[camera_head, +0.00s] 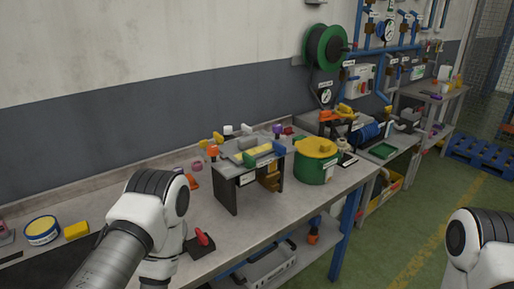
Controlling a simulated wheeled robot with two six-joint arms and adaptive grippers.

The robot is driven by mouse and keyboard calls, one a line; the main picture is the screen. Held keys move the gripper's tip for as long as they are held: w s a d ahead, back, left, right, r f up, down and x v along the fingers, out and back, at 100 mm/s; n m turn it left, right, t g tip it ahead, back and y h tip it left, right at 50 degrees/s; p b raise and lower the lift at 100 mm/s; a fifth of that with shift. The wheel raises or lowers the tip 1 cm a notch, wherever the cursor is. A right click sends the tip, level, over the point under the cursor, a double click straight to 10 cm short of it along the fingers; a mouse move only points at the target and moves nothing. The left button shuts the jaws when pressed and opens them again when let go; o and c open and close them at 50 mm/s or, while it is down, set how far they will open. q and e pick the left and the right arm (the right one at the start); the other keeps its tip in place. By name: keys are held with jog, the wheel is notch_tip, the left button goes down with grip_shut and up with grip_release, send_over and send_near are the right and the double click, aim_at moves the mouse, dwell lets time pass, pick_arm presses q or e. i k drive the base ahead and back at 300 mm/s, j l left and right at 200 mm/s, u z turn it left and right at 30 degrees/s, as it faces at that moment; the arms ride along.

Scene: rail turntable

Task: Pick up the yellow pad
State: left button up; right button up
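A small yellow block (76,230), which looks like the yellow pad, lies on the grey workbench at the far left. It sits just right of a round tin with a yellow top (41,230). Another yellow piece (262,149) lies on the small dark stand (228,188) mid-bench; I cannot tell if it is a pad. My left arm comes in over the front of the bench, to the right of the yellow block; its gripper is not seen. My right arm shows at the lower right edge, beyond the bench, with its gripper out of frame.
A green pot with a yellow lid (316,166) stands right of the stand. A red-handled tool (202,241) lies beside my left arm. A dark mat (40,272) covers the bench's near left. The bench (262,214) is bare before the stand. Blue pallets (482,156) lie far right.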

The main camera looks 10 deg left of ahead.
aim_at(77, 230)
jog(key=u, duration=1.75)
jog(key=j, duration=0.15)
